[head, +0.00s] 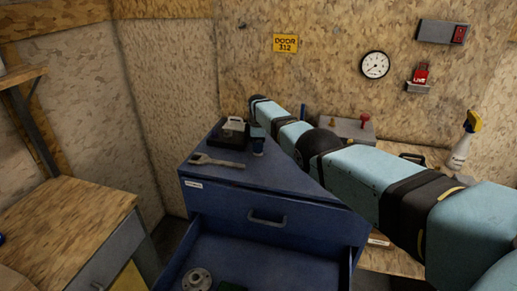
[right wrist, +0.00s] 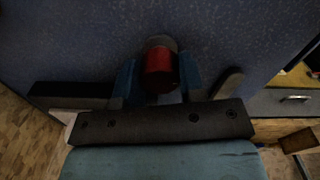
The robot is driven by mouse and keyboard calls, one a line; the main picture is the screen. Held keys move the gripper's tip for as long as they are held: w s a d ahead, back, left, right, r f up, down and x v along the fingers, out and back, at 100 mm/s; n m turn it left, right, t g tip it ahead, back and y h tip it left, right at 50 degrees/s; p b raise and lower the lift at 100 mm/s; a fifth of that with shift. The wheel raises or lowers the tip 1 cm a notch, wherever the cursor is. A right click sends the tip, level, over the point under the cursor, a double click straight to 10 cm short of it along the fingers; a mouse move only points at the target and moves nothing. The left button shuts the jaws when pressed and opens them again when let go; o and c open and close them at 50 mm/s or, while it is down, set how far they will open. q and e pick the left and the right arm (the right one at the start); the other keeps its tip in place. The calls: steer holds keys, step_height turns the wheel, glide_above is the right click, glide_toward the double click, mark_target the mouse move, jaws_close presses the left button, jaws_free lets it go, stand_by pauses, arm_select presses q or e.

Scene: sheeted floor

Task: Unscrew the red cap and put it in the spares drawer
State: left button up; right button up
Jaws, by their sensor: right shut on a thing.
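The red cap (right wrist: 159,68) shows in the right wrist view as a short red cylinder with a darker end, over the blue cabinet top. My right gripper (right wrist: 157,80) has its two blue fingers on either side of the cap and is shut on it. In the head view the right gripper (head: 258,147) points down at the cabinet top, and the cap cannot be made out there. The blue cabinet (head: 235,196) has a lower drawer (head: 240,256) pulled open. Its small label (head: 193,184) is too small to read. My left gripper is not in view.
A wrench (head: 217,161) and a black case with a pale top (head: 233,128) lie on the cabinet near the gripper. A round metal part (head: 197,280) lies in the open drawer. A wooden bench (head: 70,214) stands at left. My right arm crosses the right side.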

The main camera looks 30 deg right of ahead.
steer(key=shift+r+p, duration=1.65)
steer(key=shift+r, duration=0.15)
steer(key=shift+r, duration=0.1)
steer(key=shift+r+p, duration=2)
